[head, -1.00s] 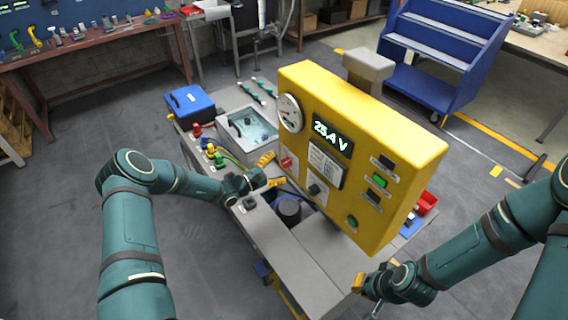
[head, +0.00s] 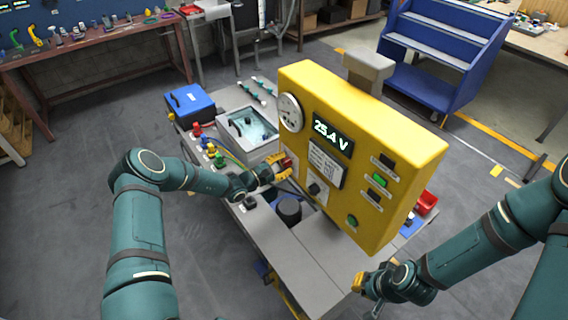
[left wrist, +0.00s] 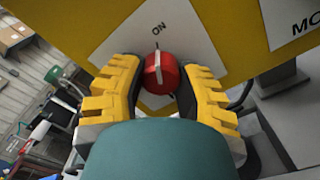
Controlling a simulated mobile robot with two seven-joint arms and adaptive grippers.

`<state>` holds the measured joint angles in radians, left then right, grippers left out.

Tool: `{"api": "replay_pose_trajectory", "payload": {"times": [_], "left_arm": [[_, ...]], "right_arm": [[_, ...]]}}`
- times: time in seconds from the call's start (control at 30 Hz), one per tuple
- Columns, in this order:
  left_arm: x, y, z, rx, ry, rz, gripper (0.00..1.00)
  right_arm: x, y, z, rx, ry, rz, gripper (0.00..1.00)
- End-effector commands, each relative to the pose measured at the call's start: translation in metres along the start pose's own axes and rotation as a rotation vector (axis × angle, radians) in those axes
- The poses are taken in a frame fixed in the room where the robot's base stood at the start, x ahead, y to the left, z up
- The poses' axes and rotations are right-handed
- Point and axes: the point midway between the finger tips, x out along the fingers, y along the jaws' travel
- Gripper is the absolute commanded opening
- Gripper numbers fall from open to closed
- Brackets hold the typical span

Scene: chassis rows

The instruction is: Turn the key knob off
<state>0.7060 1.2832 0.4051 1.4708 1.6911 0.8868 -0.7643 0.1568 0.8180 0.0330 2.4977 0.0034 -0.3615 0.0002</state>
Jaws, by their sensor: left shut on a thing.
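The key knob (left wrist: 160,73) is a red round knob with a pale bar, on a white plate on the yellow panel (head: 385,145). In the left wrist view the bar stands nearly upright, pointing toward the word ON. My left gripper (head: 283,168) is at the panel's lower left. In the left wrist view its yellow fingers (left wrist: 160,85) stand on either side of the knob, shut on it. The gripper partly covers the knob in the head view. My right gripper (head: 366,291) is in front of the panel at the lower right; its jaw opening is unclear.
The panel has a display (head: 333,133) reading 25.4 V, a round gauge (head: 290,112), a black knob (head: 314,189) and lit green buttons. A clear-lidded grey box (head: 247,132) and a blue case (head: 189,106) stand left of it. A red bin (head: 427,203) is at right.

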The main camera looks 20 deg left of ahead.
Motion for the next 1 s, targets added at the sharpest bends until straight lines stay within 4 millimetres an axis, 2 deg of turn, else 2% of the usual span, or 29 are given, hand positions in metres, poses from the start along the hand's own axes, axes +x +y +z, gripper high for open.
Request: {"api": "replay_pose_trajectory", "payload": {"times": [0.37,1.0], "left_arm": [[0.000,0.000,-0.001,-0.149,0.001,0.002,0.00],[0.000,-0.002,0.000,-0.731,0.000,0.001,0.00]], "right_arm": [[0.006,0.002,0.001,0.000,0.000,0.001,0.00],[0.019,0.006,0.002,0.000,0.000,0.004,0.00]]}}
